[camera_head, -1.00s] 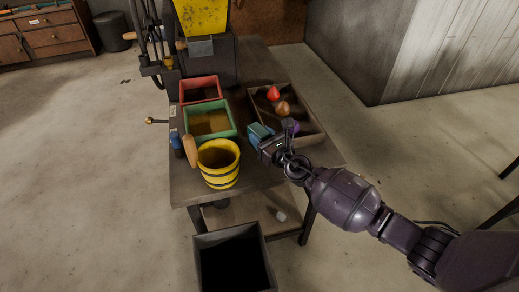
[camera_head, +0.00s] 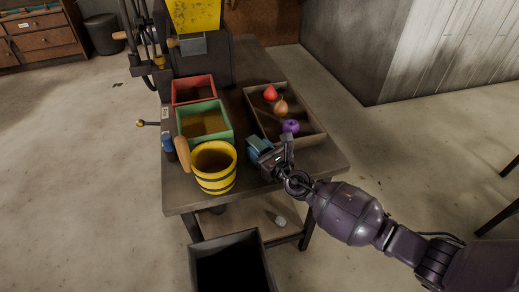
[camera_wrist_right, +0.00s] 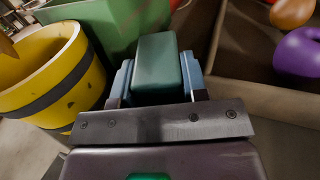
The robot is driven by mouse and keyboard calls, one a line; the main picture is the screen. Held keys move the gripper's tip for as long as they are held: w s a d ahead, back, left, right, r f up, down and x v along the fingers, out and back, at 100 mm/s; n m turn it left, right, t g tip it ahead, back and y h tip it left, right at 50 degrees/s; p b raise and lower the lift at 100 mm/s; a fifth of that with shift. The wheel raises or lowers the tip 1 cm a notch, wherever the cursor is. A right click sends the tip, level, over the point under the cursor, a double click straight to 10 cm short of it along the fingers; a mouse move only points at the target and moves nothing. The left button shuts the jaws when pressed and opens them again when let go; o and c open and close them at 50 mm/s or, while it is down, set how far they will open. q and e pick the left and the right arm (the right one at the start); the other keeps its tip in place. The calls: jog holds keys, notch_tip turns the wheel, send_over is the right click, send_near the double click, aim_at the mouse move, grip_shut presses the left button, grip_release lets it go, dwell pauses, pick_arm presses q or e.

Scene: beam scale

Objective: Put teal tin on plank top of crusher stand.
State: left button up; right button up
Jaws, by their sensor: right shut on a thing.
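My right gripper (camera_head: 264,150) is shut on the teal tin (camera_head: 257,145), between the yellow bucket and the wooden tray. In the right wrist view the tin (camera_wrist_right: 157,64) sits between the two blue-grey fingers (camera_wrist_right: 157,84), its green-teal top facing the camera. The crusher stand's plank top (camera_head: 180,194) lies below; I cannot tell whether the tin touches it. My left gripper is not in view.
A yellow bucket (camera_head: 214,169), green bin (camera_head: 205,123) and red bin (camera_head: 193,88) stand on the left. The wooden tray (camera_head: 312,139) holds red, orange and purple fruit-like things. The crusher (camera_head: 212,67) stands at the back. A dark bin (camera_head: 228,241) is below the front edge.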

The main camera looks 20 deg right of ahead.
jog(key=o, duration=0.7)
jog(key=shift+f, duration=0.15)
jog(key=shift+r, duration=0.4)
jog(key=v, duration=1.2)
jog(key=shift+f, duration=0.25)
